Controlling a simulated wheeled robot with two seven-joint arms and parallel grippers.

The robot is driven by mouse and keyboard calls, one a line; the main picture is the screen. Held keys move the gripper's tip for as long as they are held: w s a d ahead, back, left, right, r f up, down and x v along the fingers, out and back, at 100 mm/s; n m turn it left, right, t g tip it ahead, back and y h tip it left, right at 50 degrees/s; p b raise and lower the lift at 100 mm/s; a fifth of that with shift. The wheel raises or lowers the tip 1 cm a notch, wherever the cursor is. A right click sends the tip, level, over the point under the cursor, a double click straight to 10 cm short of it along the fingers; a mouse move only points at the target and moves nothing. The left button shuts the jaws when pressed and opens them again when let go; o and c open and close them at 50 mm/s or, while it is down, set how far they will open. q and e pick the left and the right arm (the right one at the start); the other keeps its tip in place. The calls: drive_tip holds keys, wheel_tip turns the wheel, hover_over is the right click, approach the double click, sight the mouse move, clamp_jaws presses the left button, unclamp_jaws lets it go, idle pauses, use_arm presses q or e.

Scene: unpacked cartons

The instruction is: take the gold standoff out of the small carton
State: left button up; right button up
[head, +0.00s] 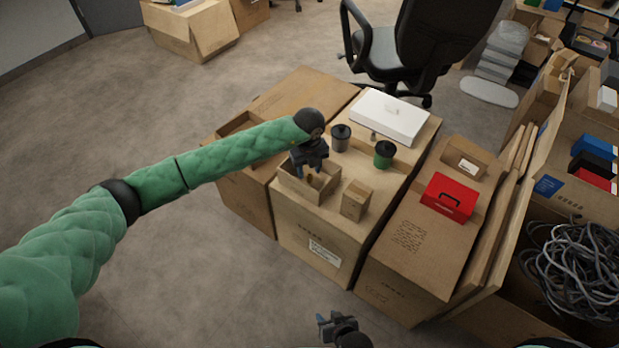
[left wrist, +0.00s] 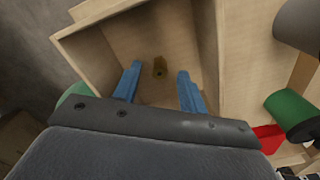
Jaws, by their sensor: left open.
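The small open carton (head: 328,189) stands on top of a large closed carton, and its walls fill much of the left wrist view (left wrist: 207,40). The gold standoff (left wrist: 160,67) stands on the carton floor, seen between my finger tips but beyond them. In the head view a small brownish spot inside the carton may be it. My left gripper (head: 308,168) is over the carton, pointing down; its blue fingers (left wrist: 154,88) are apart with nothing between them. My right gripper (head: 336,325) is low at the bottom edge of the head view, away from the cartons; its jaws are unclear.
Beside the small carton stand a little closed box (head: 356,199), a grey spool (head: 341,138) and a green spool (head: 384,154). A white box (head: 390,117) lies behind. A red case (head: 448,198) sits on the right carton. Coiled cables (head: 572,268) fill a box at far right.

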sight(310, 178)
use_arm(q)
wheel_tip(310, 178, down, 3)
drive_tip(key=shift+r, duration=0.1)
clamp_jaws()
